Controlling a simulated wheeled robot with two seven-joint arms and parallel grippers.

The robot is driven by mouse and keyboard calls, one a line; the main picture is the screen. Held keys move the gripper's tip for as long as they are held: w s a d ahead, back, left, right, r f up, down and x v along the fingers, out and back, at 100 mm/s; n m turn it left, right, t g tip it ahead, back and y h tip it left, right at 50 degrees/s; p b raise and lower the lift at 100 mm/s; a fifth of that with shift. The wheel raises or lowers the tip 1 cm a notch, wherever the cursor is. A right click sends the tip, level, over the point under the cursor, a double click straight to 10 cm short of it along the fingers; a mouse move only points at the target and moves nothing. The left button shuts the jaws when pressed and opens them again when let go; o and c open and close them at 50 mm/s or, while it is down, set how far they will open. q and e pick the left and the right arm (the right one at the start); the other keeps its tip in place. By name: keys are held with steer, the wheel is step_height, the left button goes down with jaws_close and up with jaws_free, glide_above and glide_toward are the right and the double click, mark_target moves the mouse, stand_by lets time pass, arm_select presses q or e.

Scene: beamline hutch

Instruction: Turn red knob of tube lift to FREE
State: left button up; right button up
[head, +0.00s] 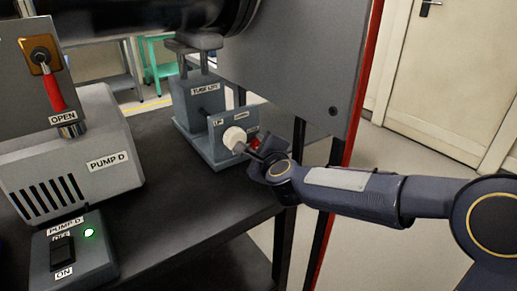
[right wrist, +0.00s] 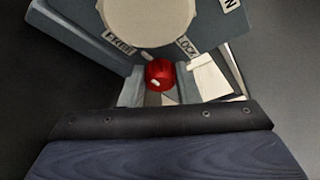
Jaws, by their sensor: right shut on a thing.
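The tube lift (head: 206,108) is a grey unit with a front panel that carries a large off-white round knob (head: 235,138). The red knob (head: 253,143) sits beside it, partly hidden by my right gripper (head: 262,156). In the right wrist view the red knob (right wrist: 160,74) sits between the two grey fingers of my right gripper (right wrist: 160,86), which is shut on it. A small white mark shows on the knob's lower left. The FREE label (right wrist: 120,44) is up and left of the knob, the LOCK label (right wrist: 187,46) up and right. My left gripper is out of view.
The lift stands on a dark bench (head: 165,210). Pump D (head: 75,155) and its switch box (head: 75,250), with a green light, are at the left. A red-handled lever (head: 53,92) points down at OPEN. A large grey panel (head: 300,60) rises behind the gripper.

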stand_by(0.5)
steer(key=o, duration=1)
steer(key=shift+c, duration=0.2)
steer(key=p+v, duration=0.1)
steer(key=v, duration=0.5)
steer(key=shift+s+d+r, duration=0.15)
steer(key=shift+s, duration=0.2)
steer(key=shift+s+d, duration=0.15)
steer(key=shift+s, duration=0.4)
steer(key=shift+s, duration=0.1)
